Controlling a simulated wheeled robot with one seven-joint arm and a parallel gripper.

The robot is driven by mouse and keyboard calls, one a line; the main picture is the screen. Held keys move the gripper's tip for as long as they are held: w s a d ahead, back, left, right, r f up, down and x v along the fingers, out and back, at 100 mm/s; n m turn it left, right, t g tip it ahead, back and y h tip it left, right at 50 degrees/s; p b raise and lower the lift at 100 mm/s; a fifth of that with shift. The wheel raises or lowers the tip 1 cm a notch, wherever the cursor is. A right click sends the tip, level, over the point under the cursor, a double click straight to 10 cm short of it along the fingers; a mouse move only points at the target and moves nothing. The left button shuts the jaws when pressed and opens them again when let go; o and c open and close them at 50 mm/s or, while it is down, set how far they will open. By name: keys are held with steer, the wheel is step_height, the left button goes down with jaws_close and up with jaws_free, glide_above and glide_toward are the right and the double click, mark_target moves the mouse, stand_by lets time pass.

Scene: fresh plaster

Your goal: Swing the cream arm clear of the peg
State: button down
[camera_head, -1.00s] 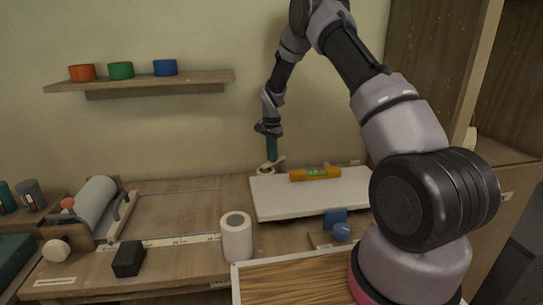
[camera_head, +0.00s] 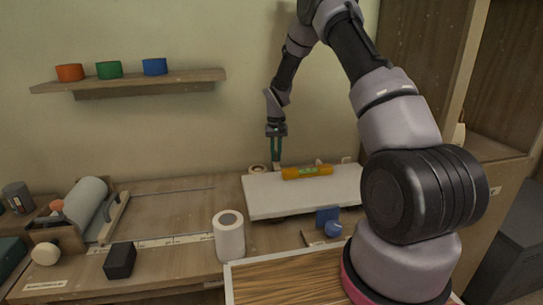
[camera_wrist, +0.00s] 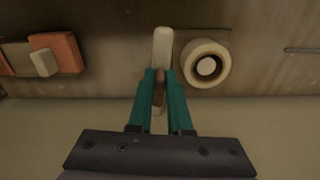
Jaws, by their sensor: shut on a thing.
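The cream arm (camera_wrist: 162,46) is a narrow rounded bar between my fingertips in the wrist view. My gripper (camera_wrist: 160,76) has teal fingers, shut on a small brown part that seems to belong to the arm. A round cream piece (camera_wrist: 206,66) with a pale centre stands close beside the bar, apart from the fingers. I cannot tell if it is the peg. In the head view my gripper (camera_head: 277,164) points down at the back of the bench, just right of the round cream piece (camera_head: 257,170). The bar is mostly hidden there.
A white cylinder (camera_head: 229,236), a black block (camera_head: 120,260) and a blue piece (camera_head: 328,217) stand nearer. A shelf (camera_head: 140,80) hangs at upper left. The bench left of the gripper is fairly clear.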

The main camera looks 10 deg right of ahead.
steer(key=shift+w+d+n, duration=0.15)
steer(key=shift+d+n, duration=0.65)
steer(key=shift+n, duration=0.6)
steer(key=shift+w+d+n, duration=0.1)
steer(key=shift+d+n, duration=0.7)
steer(key=shift+n, duration=0.6)
steer(key=c, duration=0.8)
jaws_free()
steer(key=shift+c, duration=0.2)
steer(key=shift+r, duration=0.15)
step_height(320, 180, up, 11)
steer(key=shift+f, duration=0.2)
